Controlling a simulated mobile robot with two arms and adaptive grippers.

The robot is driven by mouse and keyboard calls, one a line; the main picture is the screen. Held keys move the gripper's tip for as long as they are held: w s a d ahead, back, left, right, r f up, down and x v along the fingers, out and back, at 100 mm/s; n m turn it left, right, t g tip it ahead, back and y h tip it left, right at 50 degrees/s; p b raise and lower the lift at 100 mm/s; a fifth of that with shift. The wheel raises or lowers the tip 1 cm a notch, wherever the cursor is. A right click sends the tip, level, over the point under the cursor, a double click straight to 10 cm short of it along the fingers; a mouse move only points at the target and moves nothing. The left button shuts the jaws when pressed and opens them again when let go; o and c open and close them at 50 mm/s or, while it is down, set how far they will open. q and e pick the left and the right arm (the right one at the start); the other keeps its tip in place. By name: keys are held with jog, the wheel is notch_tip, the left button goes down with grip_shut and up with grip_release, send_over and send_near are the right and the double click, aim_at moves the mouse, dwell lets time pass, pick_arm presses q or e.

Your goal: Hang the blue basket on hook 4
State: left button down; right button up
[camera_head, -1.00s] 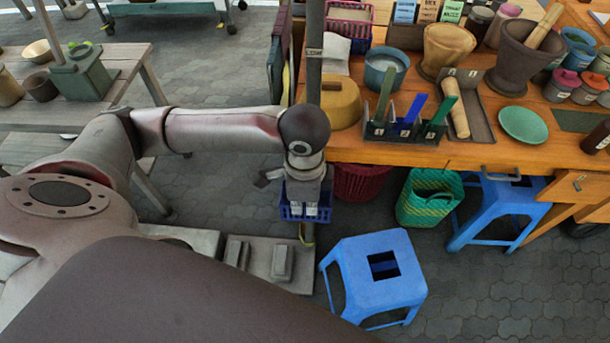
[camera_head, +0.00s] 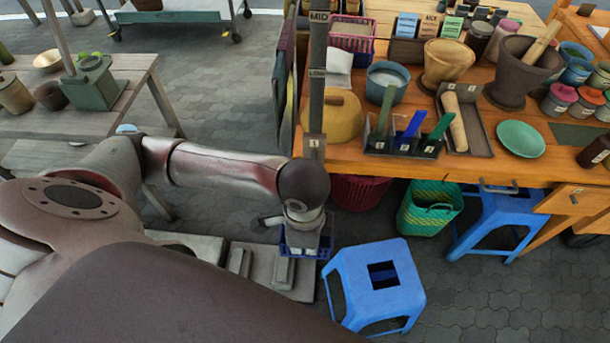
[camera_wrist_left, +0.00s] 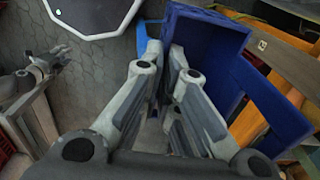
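The blue basket (camera_head: 297,246) hangs low under my left gripper (camera_head: 303,246) in the head view, left of the blue stool and below the table's height. In the left wrist view the basket (camera_wrist_left: 205,45) fills the upper middle and right. My left gripper's fingers (camera_wrist_left: 163,95) close together at its blue edge, so it appears shut on it. A post (camera_head: 316,90) at the table's left corner carries tags reading MID and LOW and a lower tag (camera_head: 313,145). I cannot make out hook 4. A small grey jointed shape in the left wrist view may be my right gripper (camera_wrist_left: 45,65).
A blue stool (camera_head: 378,283) stands right of the basket. A red basket (camera_head: 358,191) and a green basket (camera_head: 428,207) sit under the orange table (camera_head: 470,172). Its top is crowded with mortars, jars and a tool rack. Grey paving (camera_head: 500,295) is open at lower right.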

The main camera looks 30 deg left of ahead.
pick_arm(q)
jog(key=shift+s+d+p, duration=0.35)
jog(key=shift+s, duration=0.35)
jog(key=shift+s+d+p, duration=0.3)
jog(key=shift+s+d, duration=0.05)
jog(key=shift+s, duration=0.35)
